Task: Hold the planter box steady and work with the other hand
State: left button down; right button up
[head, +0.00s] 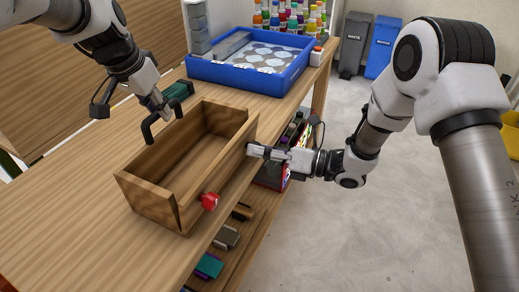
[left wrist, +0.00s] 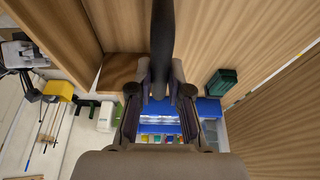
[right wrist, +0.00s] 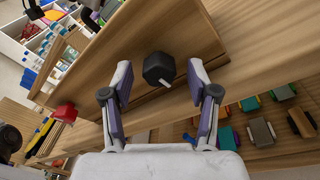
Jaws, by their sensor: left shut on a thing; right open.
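The wooden planter box (head: 147,205) stands on the table, open at the top and empty where I can see in. A black bent handle (head: 147,132) is at its far-left wall. My left gripper (head: 160,112) is shut on this handle; the dark bar also shows between its fingers in the left wrist view (left wrist: 162,45). My right gripper (head: 256,151) is open at the box's right wall. In the right wrist view, a black knob (right wrist: 157,68) with a pale pin sits on that wall between the open fingers.
Several bottles (head: 290,18) stand at the back. A shelf below holds small coloured items (head: 210,265). Bins (head: 381,48) stand at back right; the floor right is open.

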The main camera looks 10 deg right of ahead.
jog(key=shift+a, duration=0.15)
grip_shut()
